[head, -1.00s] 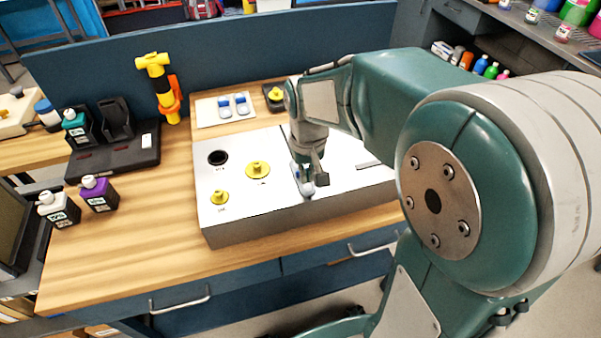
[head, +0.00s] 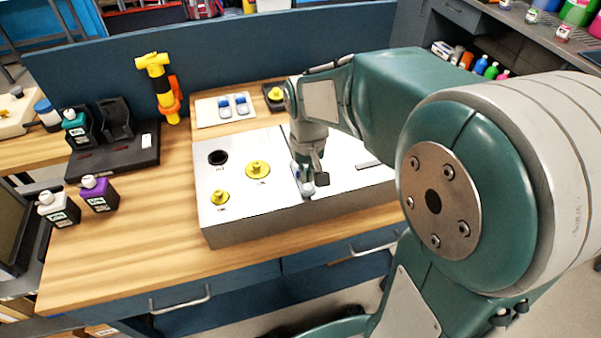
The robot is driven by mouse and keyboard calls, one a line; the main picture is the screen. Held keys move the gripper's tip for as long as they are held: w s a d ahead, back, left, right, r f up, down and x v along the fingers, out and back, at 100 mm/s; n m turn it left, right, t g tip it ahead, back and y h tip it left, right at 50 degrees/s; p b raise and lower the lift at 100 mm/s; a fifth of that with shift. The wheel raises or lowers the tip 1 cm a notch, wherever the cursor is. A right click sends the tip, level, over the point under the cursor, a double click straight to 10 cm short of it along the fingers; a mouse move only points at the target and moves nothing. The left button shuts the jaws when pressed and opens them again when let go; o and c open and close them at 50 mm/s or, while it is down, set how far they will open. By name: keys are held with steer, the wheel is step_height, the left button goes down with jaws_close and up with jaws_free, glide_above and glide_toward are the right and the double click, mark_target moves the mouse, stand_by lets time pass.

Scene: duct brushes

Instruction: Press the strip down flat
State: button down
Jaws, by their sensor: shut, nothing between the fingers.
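The metal box (head: 250,222) sits on the wooden bench, with a dark narrow slot or strip running along its top under my gripper. Most of that line is hidden by my wrist and fingers, so I cannot tell whether the strip lies flat or stands up. My gripper (head: 312,181) points down at the middle of the box top, shut and empty. Its fingertips are at or just above the surface; contact cannot be told.
Yellow knobs (head: 257,169) and a black round hole (head: 217,157) are on the box's left part. A plate with blue-topped pieces (head: 233,106) lies behind. A yellow tool (head: 160,85), a black rack (head: 112,160) and bottles (head: 98,194) stand left. The front-left bench is clear.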

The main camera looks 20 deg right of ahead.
steer(key=shift+f, duration=1.25)
stand_by(0.4)
stand_by(0.4)
steer(key=shift+r, duration=2.5)
